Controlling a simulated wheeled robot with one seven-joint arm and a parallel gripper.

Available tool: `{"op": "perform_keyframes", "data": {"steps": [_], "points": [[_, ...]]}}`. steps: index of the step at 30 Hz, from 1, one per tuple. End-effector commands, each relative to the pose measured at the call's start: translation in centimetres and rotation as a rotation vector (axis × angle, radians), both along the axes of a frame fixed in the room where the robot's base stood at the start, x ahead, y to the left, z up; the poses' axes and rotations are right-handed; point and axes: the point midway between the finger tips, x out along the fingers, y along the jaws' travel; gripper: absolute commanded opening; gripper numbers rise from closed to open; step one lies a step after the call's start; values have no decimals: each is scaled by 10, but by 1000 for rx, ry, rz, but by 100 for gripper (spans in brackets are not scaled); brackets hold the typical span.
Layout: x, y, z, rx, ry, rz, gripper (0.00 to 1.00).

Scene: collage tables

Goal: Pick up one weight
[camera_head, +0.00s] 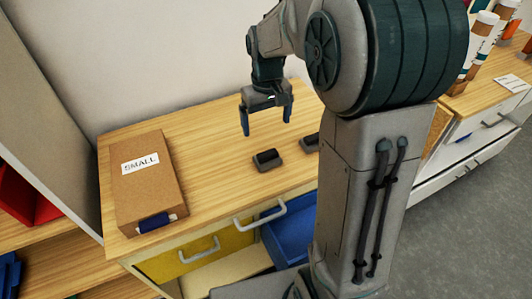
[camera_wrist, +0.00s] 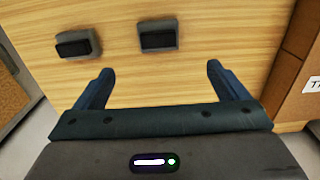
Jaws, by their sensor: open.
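Two dark grey weights lie on the wooden tabletop. In the head view one weight (camera_head: 267,160) lies below and slightly right of my gripper, and the other weight (camera_head: 310,143) is farther right, partly hidden behind my arm. My gripper (camera_head: 266,124) is open and empty, above the table with its blue fingers pointing down. In the wrist view both weights show beyond the fingertips: one weight (camera_wrist: 158,36) lies ahead between the two fingers, and the other weight (camera_wrist: 77,44) lies to the left. My gripper (camera_wrist: 160,76) touches neither.
A brown box labelled SMALL (camera_head: 148,185) stands at the left of the tabletop (camera_head: 215,150). Below are a yellow drawer (camera_head: 195,258) and an open blue drawer (camera_head: 288,232). A wall stands behind the table. Wood around the weights is clear.

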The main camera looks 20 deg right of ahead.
Motion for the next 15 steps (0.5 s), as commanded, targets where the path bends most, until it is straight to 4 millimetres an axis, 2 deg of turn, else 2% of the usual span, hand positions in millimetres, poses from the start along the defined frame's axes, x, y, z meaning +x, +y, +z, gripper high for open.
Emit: {"op": "perform_keyframes", "data": {"steps": [9, 15], "points": [[-1, 0, -60, 0, 6, 1, 94], [0, 0, -80, 0, 3, 1, 94]]}}
